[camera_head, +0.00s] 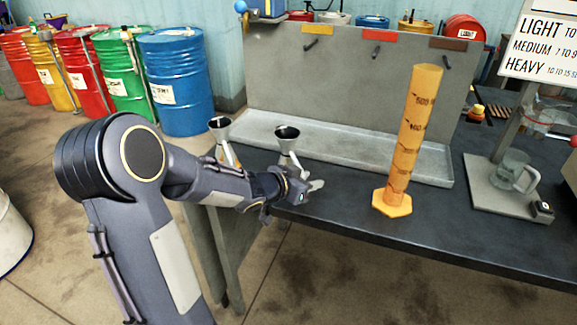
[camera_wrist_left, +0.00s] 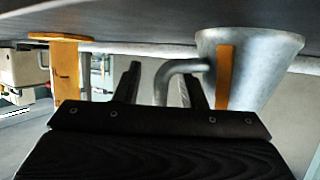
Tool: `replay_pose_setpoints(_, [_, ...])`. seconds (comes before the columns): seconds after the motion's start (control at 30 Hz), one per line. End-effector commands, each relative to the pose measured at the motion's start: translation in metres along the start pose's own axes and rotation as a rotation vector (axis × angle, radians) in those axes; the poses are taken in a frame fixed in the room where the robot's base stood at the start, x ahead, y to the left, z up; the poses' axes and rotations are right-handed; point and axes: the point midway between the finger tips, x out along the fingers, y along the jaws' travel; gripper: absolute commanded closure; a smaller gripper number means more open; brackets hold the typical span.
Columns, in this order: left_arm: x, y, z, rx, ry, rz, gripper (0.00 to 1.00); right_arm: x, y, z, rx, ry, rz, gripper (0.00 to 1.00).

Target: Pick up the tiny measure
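A small metal measure (camera_head: 287,134) with a dark mouth stands on the bench behind my left gripper (camera_head: 316,185); my wrist hides its lower part. A second similar measure (camera_head: 219,129) stands to its left, partly behind my arm. The left wrist view is upside down and shows a grey conical metal measure (camera_wrist_left: 255,55) with an orange stripe and a bent handle. In that view my left gripper (camera_wrist_left: 160,82) is open, with the handle between its two apart fingers; contact cannot be told. My right gripper is not in view.
A tall orange graduated cylinder (camera_head: 410,130) stands right of my left gripper. A grey tray (camera_head: 350,150) with an upright back panel lies behind. A glass mug (camera_head: 513,170) stands on a plate at right. Bare bench lies between gripper and cylinder.

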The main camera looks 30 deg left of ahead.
Motion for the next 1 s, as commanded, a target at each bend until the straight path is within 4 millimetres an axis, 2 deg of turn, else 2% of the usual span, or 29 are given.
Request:
replay_pose_setpoints(0.13, [-0.0004,0.0000,-0.0003,0.000,0.000,0.000,0.64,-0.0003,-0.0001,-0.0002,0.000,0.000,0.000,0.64])
replay_pose_setpoints(0.4, [-0.0006,-0.0002,-0.0001,0.000,0.000,-0.001,1.00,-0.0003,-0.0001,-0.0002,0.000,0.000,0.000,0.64])
replay_pose_setpoints(1.0, [-0.0015,-0.0003,-0.0029,0.001,0.003,0.000,1.00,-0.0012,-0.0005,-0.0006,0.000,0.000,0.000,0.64])
